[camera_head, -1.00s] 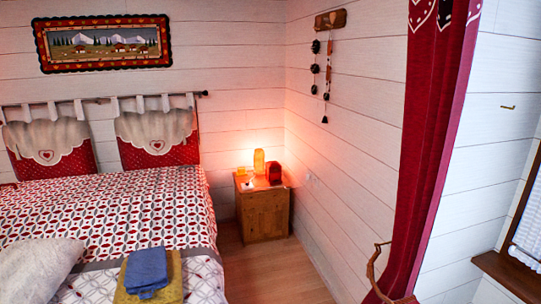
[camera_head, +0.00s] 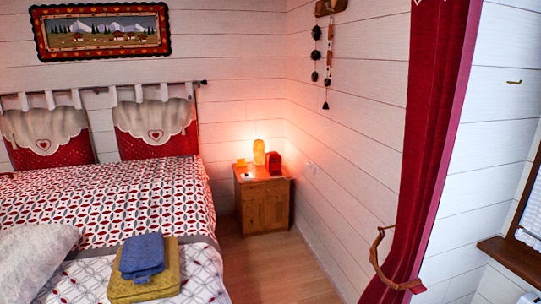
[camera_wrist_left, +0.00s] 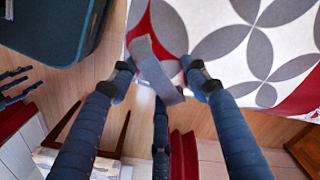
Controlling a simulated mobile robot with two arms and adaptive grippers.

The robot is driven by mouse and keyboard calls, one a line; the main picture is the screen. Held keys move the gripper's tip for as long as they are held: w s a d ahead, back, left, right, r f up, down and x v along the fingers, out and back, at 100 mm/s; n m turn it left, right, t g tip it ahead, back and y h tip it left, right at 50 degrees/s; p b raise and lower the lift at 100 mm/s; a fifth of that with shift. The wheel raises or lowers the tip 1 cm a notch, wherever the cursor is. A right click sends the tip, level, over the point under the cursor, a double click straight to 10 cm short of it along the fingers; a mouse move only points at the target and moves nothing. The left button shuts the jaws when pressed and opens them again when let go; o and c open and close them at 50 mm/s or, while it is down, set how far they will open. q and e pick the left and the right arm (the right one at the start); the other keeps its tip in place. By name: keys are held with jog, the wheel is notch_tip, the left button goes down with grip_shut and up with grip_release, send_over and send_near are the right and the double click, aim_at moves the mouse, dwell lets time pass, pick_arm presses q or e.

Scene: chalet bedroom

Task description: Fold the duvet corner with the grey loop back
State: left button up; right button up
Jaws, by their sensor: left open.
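The duvet (camera_head: 110,200) lies over the bed in a red, white and grey pattern. In the left wrist view its edge (camera_wrist_left: 255,45) fills the upper right, with grey petal shapes and a red patch. A grey loop (camera_wrist_left: 157,72) hangs at the duvet's edge. My left gripper (camera_wrist_left: 158,68) is open, with its fingertips on either side of the loop. I cannot tell whether they touch it. The loop does not show in the head view.
Folded blue (camera_head: 142,255) and mustard (camera_head: 145,287) towels and a grey pillow (camera_head: 32,262) lie on the bed. A wooden nightstand (camera_head: 264,205) with a lit lamp stands beside it. A teal case-like object (camera_wrist_left: 55,30) is at the upper left in the wrist view.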

pick_arm(q)
jog(key=c, duration=1.1)
jog(key=shift+w+a+r, duration=0.1)
jog(key=shift+r, duration=0.05)
